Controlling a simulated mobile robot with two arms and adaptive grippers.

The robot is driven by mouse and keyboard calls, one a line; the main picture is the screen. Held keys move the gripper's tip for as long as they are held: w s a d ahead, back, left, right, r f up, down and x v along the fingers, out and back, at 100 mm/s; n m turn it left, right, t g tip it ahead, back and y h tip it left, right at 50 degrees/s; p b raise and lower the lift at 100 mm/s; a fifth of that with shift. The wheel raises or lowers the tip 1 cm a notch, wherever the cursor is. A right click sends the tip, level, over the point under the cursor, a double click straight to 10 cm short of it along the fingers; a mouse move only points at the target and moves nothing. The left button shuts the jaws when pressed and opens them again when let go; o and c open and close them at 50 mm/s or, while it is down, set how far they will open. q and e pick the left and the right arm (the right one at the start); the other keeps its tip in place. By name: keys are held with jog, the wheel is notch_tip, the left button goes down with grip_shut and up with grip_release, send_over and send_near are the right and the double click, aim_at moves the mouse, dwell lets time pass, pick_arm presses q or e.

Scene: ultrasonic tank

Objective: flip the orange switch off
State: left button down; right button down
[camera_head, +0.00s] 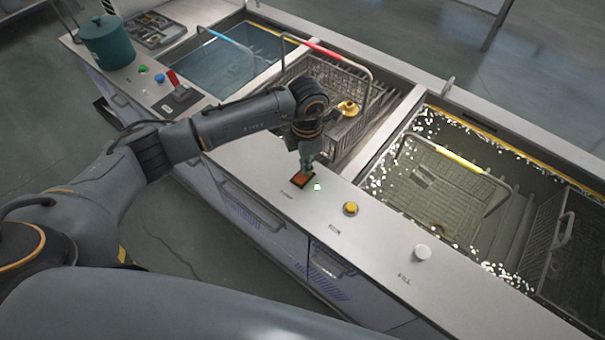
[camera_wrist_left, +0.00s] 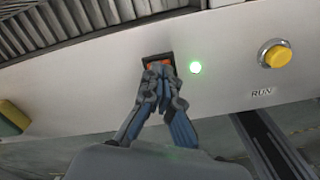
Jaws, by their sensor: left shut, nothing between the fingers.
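The orange switch (camera_head: 302,179) is set in a dark frame on the front ledge of the metal counter. In the left wrist view the orange switch (camera_wrist_left: 157,62) shows just past my fingertips, which cover part of it. My left gripper (camera_head: 306,164) points down at the switch, its fingers shut and empty; it also shows in the left wrist view (camera_wrist_left: 157,72). The tips are at or very near the switch; I cannot tell if they touch. A green light (camera_head: 317,187) beside the switch is lit. My right gripper is not in view.
A yellow button (camera_head: 350,208) and a white knob (camera_head: 422,252) sit further right on the ledge. A tank with bubbly liquid (camera_head: 392,170) lies behind them. A wire basket (camera_head: 368,95) is behind my gripper. A green pot (camera_head: 107,45) and red lever (camera_head: 173,79) stand at left.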

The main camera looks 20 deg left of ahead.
pick_arm(q)
jog(key=shift+r+p, duration=1.95)
jog(key=shift+r, duration=1.45)
